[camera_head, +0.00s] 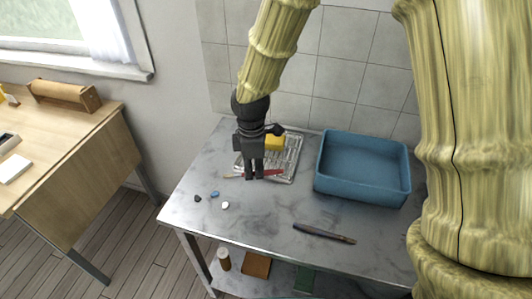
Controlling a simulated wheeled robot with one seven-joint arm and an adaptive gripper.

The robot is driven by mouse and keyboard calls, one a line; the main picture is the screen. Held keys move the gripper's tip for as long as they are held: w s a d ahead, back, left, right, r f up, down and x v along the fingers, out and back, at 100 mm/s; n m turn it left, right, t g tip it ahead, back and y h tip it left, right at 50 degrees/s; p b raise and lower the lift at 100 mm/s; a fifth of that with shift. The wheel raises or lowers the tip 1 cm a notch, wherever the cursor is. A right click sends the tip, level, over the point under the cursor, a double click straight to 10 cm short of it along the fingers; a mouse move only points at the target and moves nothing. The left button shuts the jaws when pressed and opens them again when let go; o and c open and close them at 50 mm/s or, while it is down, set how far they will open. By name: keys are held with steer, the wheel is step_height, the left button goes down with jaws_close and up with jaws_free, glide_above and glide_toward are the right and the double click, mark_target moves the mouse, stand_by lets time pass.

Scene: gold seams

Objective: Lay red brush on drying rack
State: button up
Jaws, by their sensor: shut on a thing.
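My gripper (254,177) points down over the front part of the drying rack and is shut on the red brush (272,172). The brush lies roughly level across the jaws, its red handle to the right and its pale tip to the left. The drying rack (292,158) is a light ribbed tray on the marble-look table, partly hidden behind my gripper. The brush is over or at the rack's front edge; I cannot tell whether it touches the rack. A yellow block (275,143) sits on the rack's back part.
A blue basin (388,196) stands right of the rack. A dark brush-like tool (324,234) lies near the table's front edge. Small blue (215,194), black (197,198) and white (225,205) pieces lie at the left. A wooden desk (90,140) stands at the left.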

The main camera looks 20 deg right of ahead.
steer(key=p, duration=0.2)
glide_above(265, 163)
steer(key=shift+f, duration=0.45)
steer(key=shift+w+f+p, duration=0.1)
steer(key=shift+f+p, duration=0.5)
steer(key=shift+f, duration=1.15)
steer(key=o, duration=0.8)
steer(key=shift+f, duration=0.15)
steer(key=shift+c, duration=0.2)
step_height(265, 163, up, 12)
steer(key=b, duration=0.2)
